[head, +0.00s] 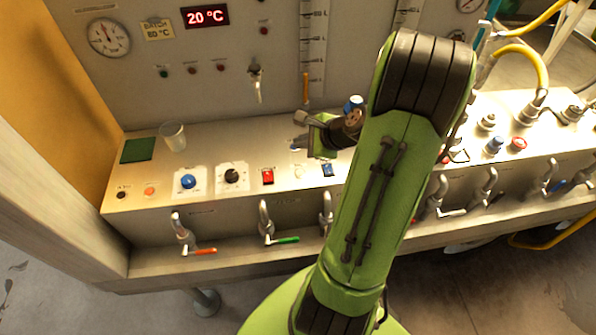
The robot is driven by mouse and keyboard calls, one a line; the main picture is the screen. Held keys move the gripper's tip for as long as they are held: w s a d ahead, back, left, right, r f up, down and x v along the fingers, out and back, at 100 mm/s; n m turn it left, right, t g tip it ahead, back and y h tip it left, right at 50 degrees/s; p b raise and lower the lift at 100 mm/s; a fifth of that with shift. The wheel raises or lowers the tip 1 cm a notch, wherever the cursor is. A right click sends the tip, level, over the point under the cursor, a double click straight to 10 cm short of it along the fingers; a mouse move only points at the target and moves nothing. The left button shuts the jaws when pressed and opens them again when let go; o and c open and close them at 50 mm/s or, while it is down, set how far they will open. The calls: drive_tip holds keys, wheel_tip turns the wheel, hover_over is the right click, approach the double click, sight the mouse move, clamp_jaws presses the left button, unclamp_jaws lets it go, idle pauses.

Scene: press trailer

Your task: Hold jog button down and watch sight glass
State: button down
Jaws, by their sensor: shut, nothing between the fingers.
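My gripper (304,132) is shut and empty, held above the panel top near the back wall and pointing left. A blue push button (188,181) sits on a white plate at the left of the panel, well apart from my gripper. Another blue button (495,143) stands at the right. The labels are too small to read, so I cannot tell which button is the jog button. A tall sight glass (306,88) with a marked scale runs up the back wall behind my gripper. Orange shows in its lower part. My arm hides the middle of the panel.
A clear cup (173,136) stands at back left by a green pad (139,150). A tap (257,82) juts from the wall. Several lever taps line the front.

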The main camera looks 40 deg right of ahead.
sight(303, 175)
wheel_tip(303, 175, down, 9)
drive_tip(key=b, duration=0.7)
drive_tip(key=shift+r, duration=0.2)
idle(1.4)
drive_tip(key=shift+f+b, duration=0.4)
drive_tip(key=shift+f, duration=0.4)
idle(4.5)
